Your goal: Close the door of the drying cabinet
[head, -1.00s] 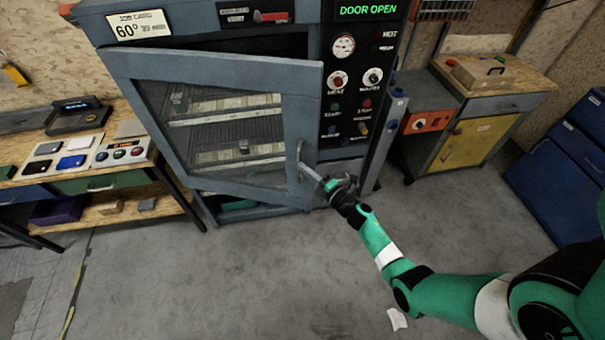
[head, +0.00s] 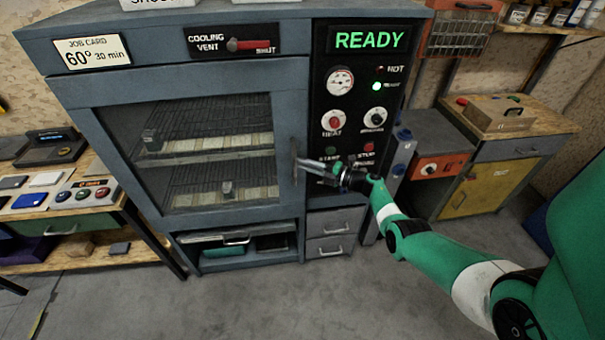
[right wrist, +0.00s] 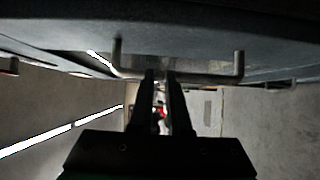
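The drying cabinet (head: 185,80) stands in the middle of the head view. Its grey-framed glass door (head: 285,115) lies flush against the front, with wire shelves and pale pieces behind the glass. The display (head: 369,40) reads READY in green. The upright door handle (head: 295,163) is on the door's right edge; in the right wrist view the handle (right wrist: 205,76) crosses in front of the fingertips. My right gripper (head: 318,174) is just right of the handle, its fingers slightly apart with nothing seen between them. I cannot tell whether the tips touch the handle. My left gripper is out of view.
A bench (head: 100,245) with devices stands at the left. A low cabinet with a yellow door (head: 466,190) is at the right. Below the door are an open compartment (head: 225,255) and small drawers (head: 330,235). The floor in front is clear.

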